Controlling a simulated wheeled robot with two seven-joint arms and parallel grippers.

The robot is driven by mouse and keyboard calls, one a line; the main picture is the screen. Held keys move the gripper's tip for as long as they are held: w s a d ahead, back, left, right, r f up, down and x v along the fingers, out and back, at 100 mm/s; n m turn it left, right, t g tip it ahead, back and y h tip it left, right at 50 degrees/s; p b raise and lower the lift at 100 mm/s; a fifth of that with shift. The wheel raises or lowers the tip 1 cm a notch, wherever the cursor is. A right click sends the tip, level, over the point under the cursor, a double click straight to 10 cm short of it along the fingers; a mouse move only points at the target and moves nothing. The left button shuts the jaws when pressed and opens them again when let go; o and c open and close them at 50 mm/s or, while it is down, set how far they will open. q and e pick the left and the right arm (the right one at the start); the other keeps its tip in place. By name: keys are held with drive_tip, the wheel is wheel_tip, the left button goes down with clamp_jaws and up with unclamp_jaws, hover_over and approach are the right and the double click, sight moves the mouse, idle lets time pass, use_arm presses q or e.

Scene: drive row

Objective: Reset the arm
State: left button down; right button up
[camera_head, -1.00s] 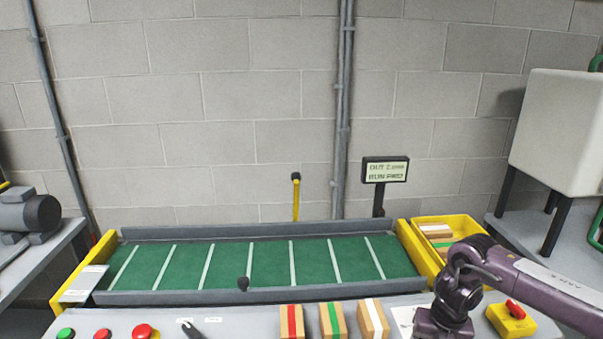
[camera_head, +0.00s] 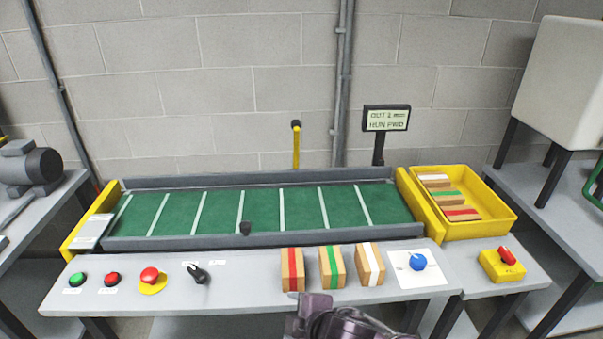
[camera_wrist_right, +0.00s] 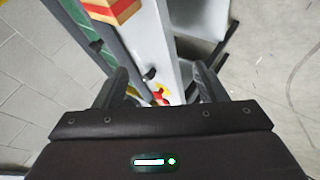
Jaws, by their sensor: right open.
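My right gripper (camera_head: 312,304) is at the bottom middle of the head view, in front of the near edge of the control table and below the row of striped blocks. Only its dark purple end and part of my arm show there. In the right wrist view its two dark fingers (camera_wrist_right: 161,82) stand apart with nothing held between them. The grey table edge and a red-and-yellow control show beyond them. My left gripper is not in view.
The grey table (camera_head: 230,298) carries buttons, a black lever (camera_head: 198,274), red (camera_head: 292,270), green (camera_head: 332,268) and white (camera_head: 370,264) striped blocks, a blue knob (camera_head: 417,262) and a red switch (camera_head: 506,256). Behind are a green conveyor (camera_head: 260,211) and yellow bin (camera_head: 505,212) holding blocks.

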drive_tip(key=s+d+f+m+g+h, duration=0.2)
drive_tip(key=s+d+m+h, duration=0.1)
drive_tip(key=s+d+m, duration=0.55)
drive_tip(key=s+d+f+m+g+h, duration=0.1)
drive_tip(key=s+d+m+g+h, duration=0.1)
drive_tip(key=s+d+m, duration=0.65)
drive_tip(key=w+d+f+g, duration=0.1)
drive_tip(key=d+f, duration=0.1)
drive_tip(key=f, duration=1.2)
drive_tip(key=w+d+f+g, duration=0.1)
drive_tip(key=d+f, duration=0.1)
drive_tip(key=f, duration=1.3)
drive_tip(key=s+d+f, duration=0.3)
drive_tip(key=s+f, duration=1.6)
drive_tip(key=s, duration=0.1)
drive_tip(key=shift+s+d+f+n+g, duration=0.15)
drive_tip(key=shift+f+n+g, duration=0.15)
drive_tip(key=shift+g, duration=0.1)
idle(1.0)
